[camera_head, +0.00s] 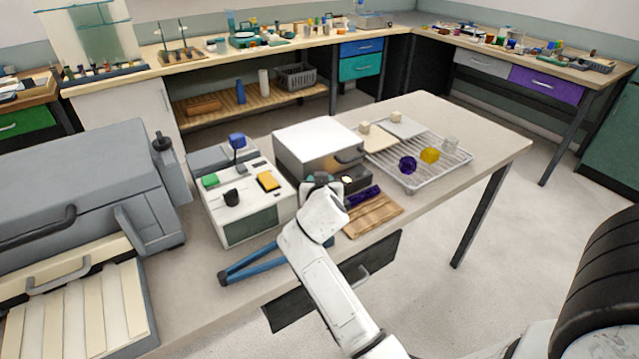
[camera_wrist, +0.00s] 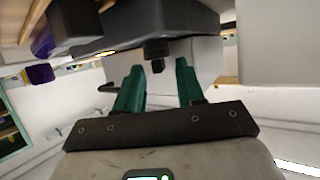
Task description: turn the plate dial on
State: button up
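My gripper (camera_wrist: 160,68) is open, with its two green fingers apart. A small dark knob (camera_wrist: 157,55), which looks like the plate dial, shows between and just beyond the fingertips in the wrist view. It sticks out from a dark grey body (camera_wrist: 140,28), seemingly the plate. I cannot tell whether the fingers touch the knob, and its turn position is not readable. In the head view my gripper (camera_head: 322,182) is at the dark plate (camera_head: 356,180), in front of the white box (camera_head: 318,146). The arm hides the dial there.
A purple piece (camera_head: 362,196) lies by a wooden board (camera_head: 373,214) right of my gripper. A wire rack (camera_head: 440,165) holds several coloured pieces. A white device (camera_head: 248,225) with coloured knobs stands left. Blue bars (camera_head: 250,268) lie near the table's front edge.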

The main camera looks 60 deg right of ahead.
jog(key=shift+s+a, duration=0.1)
jog(key=b+v, duration=0.1)
jog(key=v, duration=0.9)
jog(key=shift+a+r, duration=0.25)
jog(key=shift+a, duration=0.05)
